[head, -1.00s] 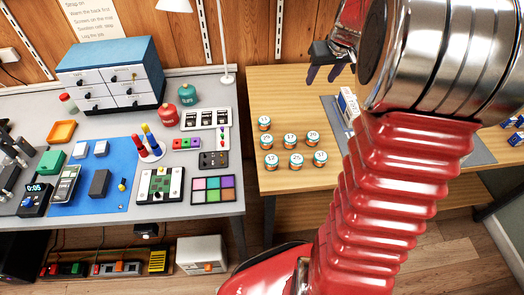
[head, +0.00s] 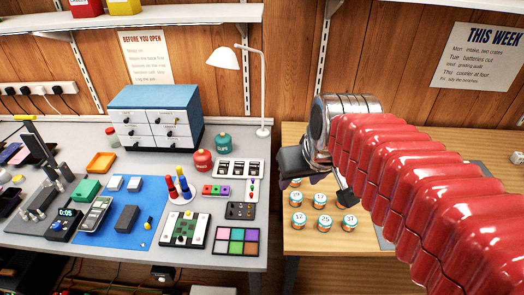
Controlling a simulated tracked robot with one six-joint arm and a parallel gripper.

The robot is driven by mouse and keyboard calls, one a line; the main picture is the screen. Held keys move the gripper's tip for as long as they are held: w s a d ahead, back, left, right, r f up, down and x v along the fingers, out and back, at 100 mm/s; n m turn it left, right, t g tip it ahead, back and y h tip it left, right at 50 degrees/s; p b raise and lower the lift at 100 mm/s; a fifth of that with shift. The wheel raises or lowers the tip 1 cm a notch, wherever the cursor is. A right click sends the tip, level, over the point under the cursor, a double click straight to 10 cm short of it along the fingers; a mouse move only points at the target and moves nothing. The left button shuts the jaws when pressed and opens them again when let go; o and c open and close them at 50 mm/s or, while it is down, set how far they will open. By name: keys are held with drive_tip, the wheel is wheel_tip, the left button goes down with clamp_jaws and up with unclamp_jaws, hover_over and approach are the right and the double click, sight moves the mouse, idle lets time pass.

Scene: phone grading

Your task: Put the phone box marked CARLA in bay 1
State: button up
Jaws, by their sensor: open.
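My gripper (head: 318,178) is open and shows dark at the end of my red arm, over the wooden table (head: 310,262). It is above and beside several small numbered jars and partly covers some of them. I see nothing held between its fingers. No box with a readable CARLA mark is in view. A small white object (head: 517,157) is cut by the right edge and may be a box, but I cannot tell. My arm hides much of the wooden table. I cannot identify bay 1.
The numbered jars (head: 320,223) stand at the wooden table's left. The grey bench (head: 40,238) holds a blue drawer cabinet (head: 152,103), a white lamp (head: 225,57), a blue mat (head: 138,238) and a colour-square tray (head: 237,241). A shelf (head: 160,14) runs above.

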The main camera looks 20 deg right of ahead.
drive_tip(key=s+a+f, duration=0.1)
drive_tip(key=s+a, duration=0.3)
drive_tip(key=s, duration=0.3)
drive_tip(key=shift+a+f+n, duration=0.15)
drive_tip(key=shift+f+n, duration=0.15)
drive_tip(key=shift+f, duration=0.1)
